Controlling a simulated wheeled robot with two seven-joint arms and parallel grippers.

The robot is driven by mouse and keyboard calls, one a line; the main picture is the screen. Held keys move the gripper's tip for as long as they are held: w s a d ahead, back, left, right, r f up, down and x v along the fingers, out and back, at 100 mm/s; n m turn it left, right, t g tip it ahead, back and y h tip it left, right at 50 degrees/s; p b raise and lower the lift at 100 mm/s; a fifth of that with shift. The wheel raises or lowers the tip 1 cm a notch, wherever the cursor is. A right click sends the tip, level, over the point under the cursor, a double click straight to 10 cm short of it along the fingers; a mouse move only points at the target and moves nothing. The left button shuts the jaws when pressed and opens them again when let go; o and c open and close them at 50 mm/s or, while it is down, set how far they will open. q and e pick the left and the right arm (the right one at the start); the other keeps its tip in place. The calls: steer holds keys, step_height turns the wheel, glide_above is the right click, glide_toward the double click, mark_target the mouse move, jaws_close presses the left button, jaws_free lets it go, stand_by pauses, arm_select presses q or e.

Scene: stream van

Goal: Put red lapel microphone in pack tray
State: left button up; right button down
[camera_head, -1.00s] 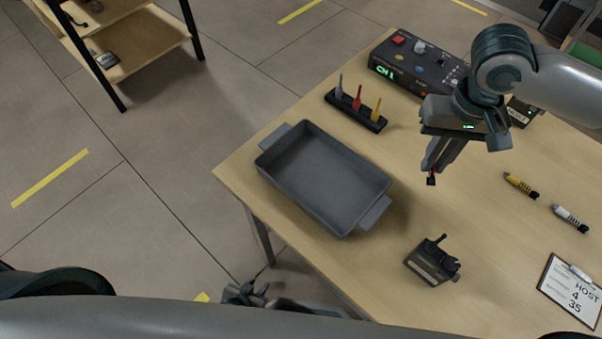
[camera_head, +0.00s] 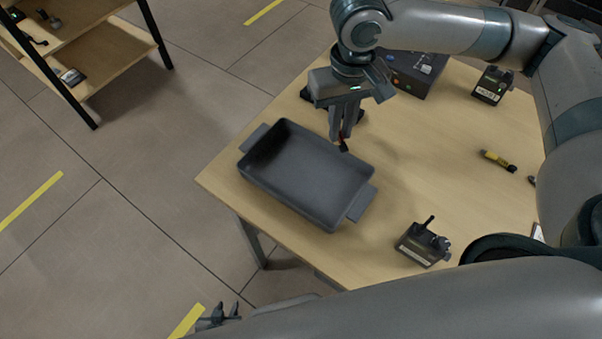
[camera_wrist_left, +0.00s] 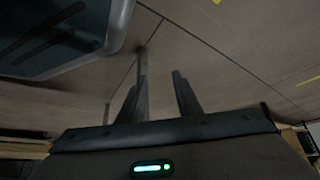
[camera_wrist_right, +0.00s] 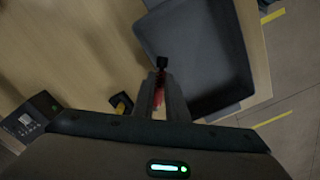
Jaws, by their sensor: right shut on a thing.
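My right gripper (camera_head: 341,137) is shut on the red lapel microphone (camera_head: 343,145), which hangs from the fingertips with its dark end down. In the right wrist view the microphone (camera_wrist_right: 160,80) shows red between the fingers, with a black tip. The gripper is at the far right side of the grey pack tray (camera_head: 361,203), close to its rim. The tray is empty and also fills the right of the right wrist view (camera_wrist_right: 205,50). My left gripper (camera_head: 220,316) is low in front of the table, fingers apart and empty in the left wrist view (camera_wrist_left: 160,95).
A dark device (camera_head: 423,244) stands near the table's front edge, and another (camera_head: 492,85) at the back right. A yellow microphone (camera_head: 498,160) lies to the right. The control box (camera_head: 412,72) and microphone stand are partly hidden behind my right arm. A shelf (camera_head: 120,50) stands beyond the table.

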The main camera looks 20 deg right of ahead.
arm_select(q)
steer(key=shift+o, duration=0.4)
steer(key=o, duration=0.4)
steer(key=shift+w+d+r, duration=0.1)
steer(key=s+a+r+g+p, duration=0.1)
steer(key=s+a+p, duration=0.1)
steer(key=s+p, duration=0.3)
steer(key=s+a+g+y+p, duration=0.1)
steer(key=s+p, duration=0.4)
steer(key=s, duration=0.5)
steer(key=s+a+r+g+p, duration=0.1)
steer(key=s+a+g+p, duration=0.2)
steer(key=s, duration=0.4)
steer(key=shift+s+a+r+y+p, duration=0.1)
steer(key=shift+a+r+y+p, duration=0.1)
steer(key=shift+a+p, duration=0.3)
steer(key=shift+s+a+r+y+p, duration=0.1)
steer(key=shift+a+r+p, duration=0.05)
steer(key=shift+a+p, duration=0.3)
arm_select(e)
steer(key=s+a+r+n, duration=0.1)
steer(key=s+n, duration=0.2)
steer(key=s, duration=0.3)
steer(key=s+a+r+n+g+h, duration=0.1)
steer(key=s+r+n, duration=0.1)
steer(key=s+n, duration=0.2)
steer(key=s, duration=0.3)
steer(key=shift+s+a+r+n, duration=0.15)
steer(key=shift+a+n, duration=0.1)
steer(key=shift+n, duration=0.05)
